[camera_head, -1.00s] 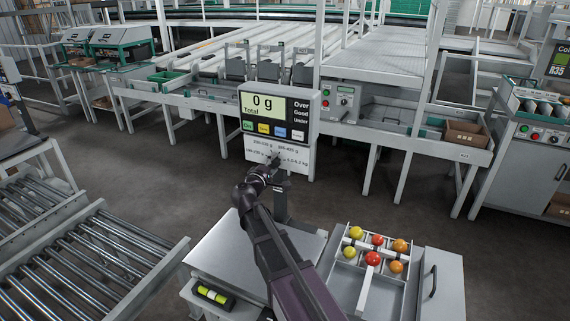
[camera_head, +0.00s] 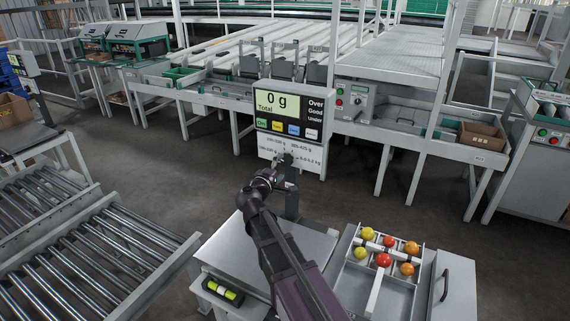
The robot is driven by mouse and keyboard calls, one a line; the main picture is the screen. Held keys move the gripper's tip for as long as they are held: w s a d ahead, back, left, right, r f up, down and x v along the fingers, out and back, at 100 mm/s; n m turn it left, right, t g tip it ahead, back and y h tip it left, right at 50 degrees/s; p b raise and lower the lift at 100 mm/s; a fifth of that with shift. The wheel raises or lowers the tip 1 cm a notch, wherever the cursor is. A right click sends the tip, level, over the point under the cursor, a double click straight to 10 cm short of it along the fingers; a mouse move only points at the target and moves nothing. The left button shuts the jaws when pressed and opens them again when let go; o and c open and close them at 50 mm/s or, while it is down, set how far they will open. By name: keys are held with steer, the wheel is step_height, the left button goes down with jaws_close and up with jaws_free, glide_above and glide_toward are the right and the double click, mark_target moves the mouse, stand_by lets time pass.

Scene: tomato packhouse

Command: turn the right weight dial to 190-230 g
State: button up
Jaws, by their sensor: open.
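The right scale's display (camera_head: 279,103) reads "0 g" with "Total" under it. Below it is a white plate (camera_head: 268,153) printed with weight ranges, including one of several hundred grams and one in kilograms. The weight dial (camera_head: 287,159) is a small dark knob amid these labels; its pointer is too small to read. My gripper (camera_head: 277,174) is open, just in front of and below the dial on its left side. Its fingers are dark and small here, and I cannot tell whether they touch the dial. My arm hides part of the scale platform (camera_head: 305,250).
A tray (camera_head: 345,285) with several red, orange and yellow tomatoes stands right of the platform. Roller conveyors (camera_head: 95,245) lie at left. A sorting line (camera_head: 420,140) runs behind the display. Another scale shows at the far left edge. Dark floor lies between.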

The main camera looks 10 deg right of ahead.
steer(key=v, duration=0.8)
steer(key=shift+s, duration=0.25)
steer(key=shift+a, duration=0.1)
steer(key=s+d+f+m+g+y, duration=0.4)
steer(key=s+d+f+m+g, duration=0.4)
steer(key=s+d+f+g, duration=0.45)
steer(key=s+f+y, duration=0.1)
steer(key=f, duration=0.1)
steer(key=s+f+m+g+y, duration=0.1)
steer(key=y, duration=0.1)
steer(key=s+f+m+y, duration=0.1)
steer(key=s+f, duration=0.1)
steer(key=shift+a+f, duration=0.25)
steer(key=shift+f, duration=0.15)
steer(key=s+y, duration=0.1)
steer(key=s+a+m+g+y, duration=0.1)
steer(key=shift+s+f+y, duration=0.15)
steer(key=shift+y, duration=0.15)
step_height(320, 180, up, 14)
steer(key=p, duration=1.3)
steer(key=shift+p, duration=0.4)
